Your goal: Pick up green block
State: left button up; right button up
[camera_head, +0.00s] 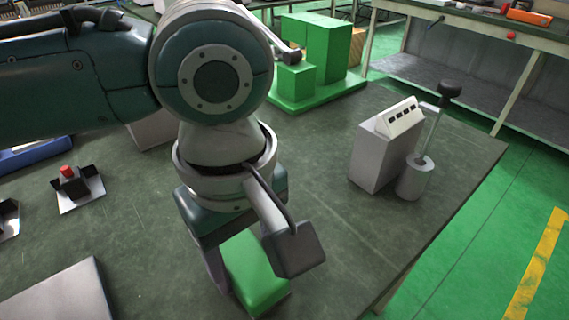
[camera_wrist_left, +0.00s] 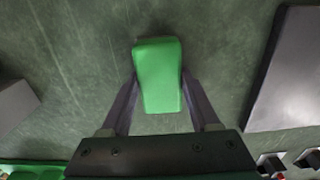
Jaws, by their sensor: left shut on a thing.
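The green block (camera_head: 256,272) is near the front middle of the dark green table, below my left wrist in the head view. My left gripper (camera_head: 244,282) points down with its fingers on either side of it. In the left wrist view the green block (camera_wrist_left: 158,72) lies between the two dark fingers of my left gripper (camera_wrist_left: 158,92), which is shut on it. Part of the block is hidden by my gripper in the head view. I cannot tell whether the block touches the table. My right gripper is not in view.
A grey box with a slotted white top (camera_head: 378,150) and a grey cylinder (camera_head: 414,178) with a dark-knobbed rod stand at right. A green fixture (camera_head: 318,95) stands behind. A grey plate (camera_head: 60,296) lies front left. The table's right edge is near; the surface around the block is clear.

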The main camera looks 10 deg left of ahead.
aim_at(247, 260)
pick_arm(q)
grip_shut()
jog(key=shift+r, duration=0.1)
notch_tip(247, 260, up, 20)
jog(key=p, duration=0.6)
